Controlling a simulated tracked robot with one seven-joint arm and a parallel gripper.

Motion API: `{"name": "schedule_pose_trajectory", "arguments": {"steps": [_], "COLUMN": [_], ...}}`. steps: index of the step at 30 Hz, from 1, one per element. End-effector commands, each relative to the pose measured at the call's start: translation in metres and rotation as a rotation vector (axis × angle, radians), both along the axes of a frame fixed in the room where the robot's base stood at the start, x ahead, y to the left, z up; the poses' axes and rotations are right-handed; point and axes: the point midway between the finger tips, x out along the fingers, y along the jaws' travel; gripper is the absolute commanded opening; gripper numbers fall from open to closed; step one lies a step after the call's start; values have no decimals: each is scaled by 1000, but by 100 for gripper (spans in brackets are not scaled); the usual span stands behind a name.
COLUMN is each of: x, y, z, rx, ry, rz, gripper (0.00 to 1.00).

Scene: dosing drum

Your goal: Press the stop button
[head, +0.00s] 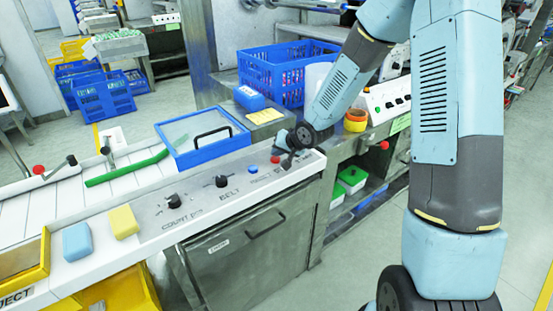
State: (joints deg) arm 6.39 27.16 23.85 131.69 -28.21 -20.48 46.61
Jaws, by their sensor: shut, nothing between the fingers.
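The white control panel (205,213) carries a black knob marked COUNT (172,199) and another marked BELT (222,181). To their right are a small blue button (253,169) and a small red button (275,159). The label by these buttons is partly hidden, so I cannot read which is stop. My gripper (287,161) is shut and empty. It points down at the panel's right end, just right of the red button. I cannot tell whether its tips touch the panel.
A blue-framed clear lid (203,137) with a black handle stands behind the panel. A blue crate (285,72) is behind my gripper. A blue block (77,241) and a yellow block (123,221) lie at the panel's left.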

Motion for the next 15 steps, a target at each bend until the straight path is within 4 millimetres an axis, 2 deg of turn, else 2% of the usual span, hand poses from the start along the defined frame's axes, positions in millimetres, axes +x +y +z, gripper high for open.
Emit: {"name": "schedule_pose_trajectory", "arguments": {"steps": [15], "x": [0], "y": [0], "z": [-5], "rx": [0], "ry": [1], "rz": [1], "gripper": [0]}}
